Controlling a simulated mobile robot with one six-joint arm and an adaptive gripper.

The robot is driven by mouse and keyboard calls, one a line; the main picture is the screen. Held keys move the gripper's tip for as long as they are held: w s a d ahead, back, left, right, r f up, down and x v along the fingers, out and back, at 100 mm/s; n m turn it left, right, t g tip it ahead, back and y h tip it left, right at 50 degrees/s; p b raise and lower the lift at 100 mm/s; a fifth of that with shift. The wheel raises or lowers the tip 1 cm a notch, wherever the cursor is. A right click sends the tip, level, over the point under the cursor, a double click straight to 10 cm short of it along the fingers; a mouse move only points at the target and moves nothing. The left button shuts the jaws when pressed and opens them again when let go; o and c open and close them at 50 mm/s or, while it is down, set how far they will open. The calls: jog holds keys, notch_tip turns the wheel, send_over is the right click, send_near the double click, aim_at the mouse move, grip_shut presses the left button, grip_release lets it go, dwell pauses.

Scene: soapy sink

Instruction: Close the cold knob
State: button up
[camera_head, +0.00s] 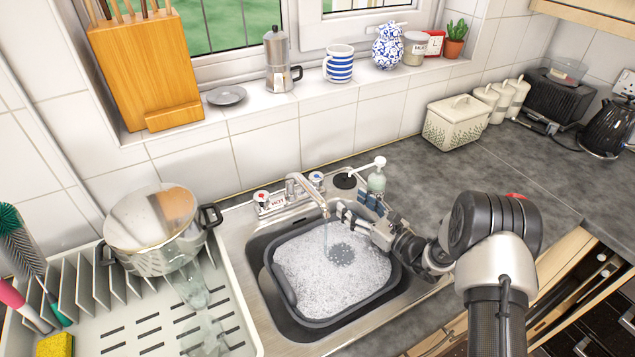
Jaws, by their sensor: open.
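The cold knob (316,179), white with a blue mark, stands at the right end of the tap base behind the sink. The red-marked knob (262,198) stands at the left end. The metal spout (308,192) reaches forward between them, and a thin stream of water (326,236) runs from it into the foam. My gripper (345,212) is open and empty, just right of the spout tip and in front of the cold knob, apart from the knob in the picture. The exact gap to the spout is hard to tell.
A grey basin (290,302) full of suds sits in the steel sink (250,262). A soap dispenser (377,180) stands right behind my gripper. A dish rack (110,325) with a glass-lidded pot (152,262) is at left. The counter at right (520,165) is mostly clear.

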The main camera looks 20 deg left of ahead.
aim_at(321, 182)
jog(key=b+x, duration=0.2)
jog(key=x, duration=1.2)
jog(key=shift+s+a+b, duration=0.1)
jog(key=shift+a+b, duration=0.05)
jog(key=shift+b, duration=0.25)
jog(key=shift+c, duration=0.5)
jog(key=c, duration=1)
